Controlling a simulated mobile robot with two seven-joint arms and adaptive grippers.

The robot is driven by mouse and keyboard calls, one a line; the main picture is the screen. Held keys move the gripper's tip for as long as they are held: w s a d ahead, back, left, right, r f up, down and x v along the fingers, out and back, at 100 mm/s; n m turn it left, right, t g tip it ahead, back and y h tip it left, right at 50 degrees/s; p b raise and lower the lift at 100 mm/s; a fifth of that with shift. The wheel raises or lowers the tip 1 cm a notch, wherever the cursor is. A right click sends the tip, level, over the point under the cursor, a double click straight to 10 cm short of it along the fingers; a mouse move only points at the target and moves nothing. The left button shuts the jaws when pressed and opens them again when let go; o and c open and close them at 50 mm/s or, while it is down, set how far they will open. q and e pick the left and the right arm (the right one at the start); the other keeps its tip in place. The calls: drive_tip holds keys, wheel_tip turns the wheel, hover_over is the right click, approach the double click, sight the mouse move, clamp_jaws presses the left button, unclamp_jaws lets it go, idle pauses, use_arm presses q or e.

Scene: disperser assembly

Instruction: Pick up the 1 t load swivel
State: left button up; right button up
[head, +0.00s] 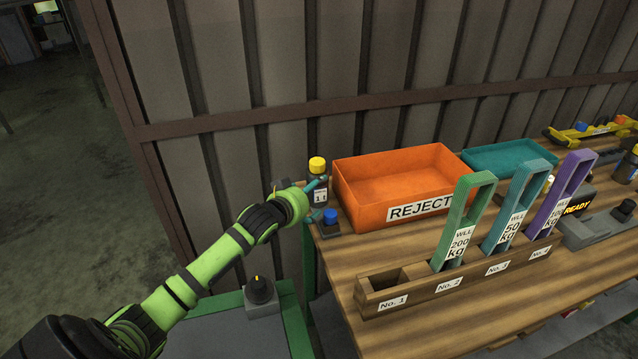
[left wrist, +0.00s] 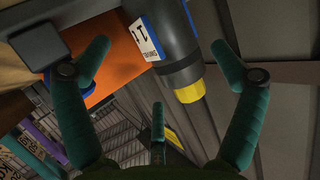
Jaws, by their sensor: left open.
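The 1 t load swivel (head: 319,193) is a dark upright cylinder with a yellow top and a white label. It stands at the table's far left corner, beside the orange bin. In the left wrist view the swivel (left wrist: 178,45) appears tilted, its yellow end towards the middle. My left gripper (head: 315,199) is at the swivel with its fingers spread. In the left wrist view the open fingers (left wrist: 160,50) lie to either side of the swivel, with no clear contact. My right gripper is out of view.
An orange REJECT bin (head: 347,185) stands just right of the swivel. A small blue-topped block (head: 330,217) sits in front of it. A wooden rack (head: 425,290) holds green, teal and purple pieces; slot No. 1 is empty. A corrugated wall (head: 250,60) is behind.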

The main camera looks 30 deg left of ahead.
sight(317, 190)
use_arm(q)
drive_tip(key=shift+x, duration=1.05)
drive_tip(key=x, duration=0.3)
drive_tip(key=shift+d+f+p, duration=0.1)
drive_tip(key=shift+f+p, duration=0.1)
drive_tip(key=shift+p, duration=0.1)
drive_tip(key=shift+c, duration=1.2)
drive_tip(key=c, duration=1.2)
drive_tip(key=shift+r, duration=0.2)
drive_tip(key=shift+c, duration=0.3)
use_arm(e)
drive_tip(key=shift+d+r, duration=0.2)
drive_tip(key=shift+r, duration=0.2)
